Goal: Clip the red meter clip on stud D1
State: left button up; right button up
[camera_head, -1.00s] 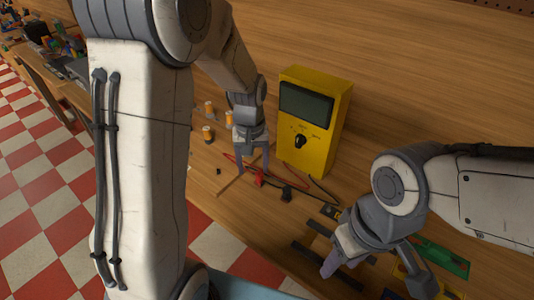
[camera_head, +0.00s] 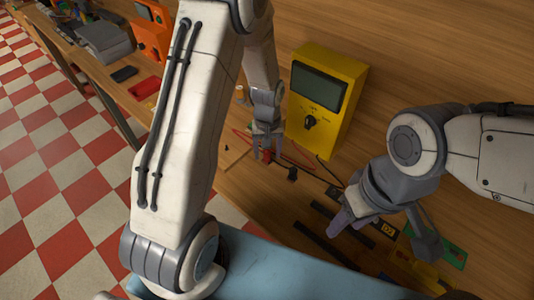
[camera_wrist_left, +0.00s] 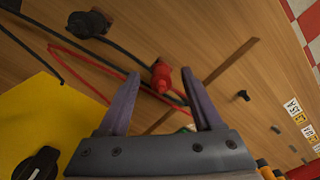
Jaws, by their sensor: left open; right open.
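The red meter clip (camera_wrist_left: 161,77) lies on the wooden bench with its red lead trailing off. It shows small in the head view (camera_head: 266,156), partly hidden by my left gripper. My left gripper (camera_head: 266,159) is open and points down at the clip. In the left wrist view the clip lies between the tips of the open left gripper (camera_wrist_left: 162,80); I cannot tell whether they touch it. My right gripper (camera_head: 386,236) is open and empty over the dark bars and labelled plates at the bench front. I cannot pick out stud D1.
The yellow meter (camera_head: 324,98) stands just behind and right of my left gripper. The black clip (camera_head: 292,174) lies right of the red one. A green plate (camera_head: 440,247) is near my right gripper. An orange device (camera_head: 152,38) stands farther left.

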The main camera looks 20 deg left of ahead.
pick_arm(q)
jog(key=shift+a+f, duration=0.1)
jog(key=shift+f, duration=0.65)
grip_shut()
jog(key=shift+r, duration=0.1)
jog(key=shift+r, duration=0.55)
notch_tip(320, 180, up, 3)
jog(key=shift+f+b, duration=0.2)
jog(key=shift+b, duration=0.45)
jog(key=s+d+r, duration=0.1)
jog(key=d+r, duration=0.1)
jog(key=d, duration=0.1)
jog(key=s+d+r+b, duration=0.1)
jog(key=d+r, duration=0.1)
jog(key=d, duration=0.2)
jog(key=s+d+r+b, duration=0.1)
jog(key=d+r, duration=0.1)
jog(key=d, duration=0.1)
jog(key=shift+d+r, duration=0.25)
jog(key=shift+r, duration=0.05)
jog(key=shift+s+d+r, duration=0.2)
jog(key=shift+d+r, duration=0.1)
jog(key=shift+d, duration=0.1)
